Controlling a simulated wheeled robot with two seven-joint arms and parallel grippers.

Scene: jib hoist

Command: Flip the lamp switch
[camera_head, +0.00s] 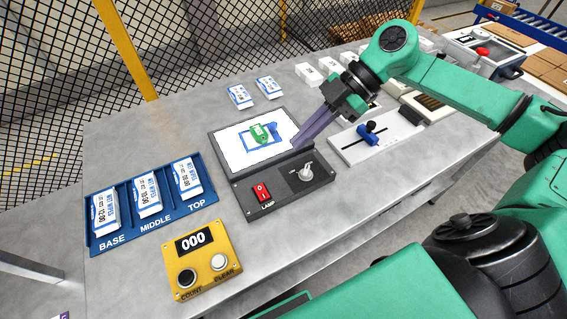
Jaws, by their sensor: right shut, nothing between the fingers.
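The lamp switch (262,193) is a red rocker on a dark control box (283,189), with the label LAMP below it. A pale round knob (306,172) sits to its right on the same box. Behind the box is a lit white panel (250,143) showing a blue outline and a green shape. My right gripper (297,147) is shut and empty, with its purple fingers pointing down at the panel's right edge. It is above and to the right of the switch, apart from it. My left gripper is not in view.
A blue tray (118,233) with BASE, MIDDLE and TOP slots holds white packets at left. A yellow counter box (203,259) reading 000 stands in front. A slider plate (366,148) with a blue handle lies right of the panel. Mesh fencing stands behind the table.

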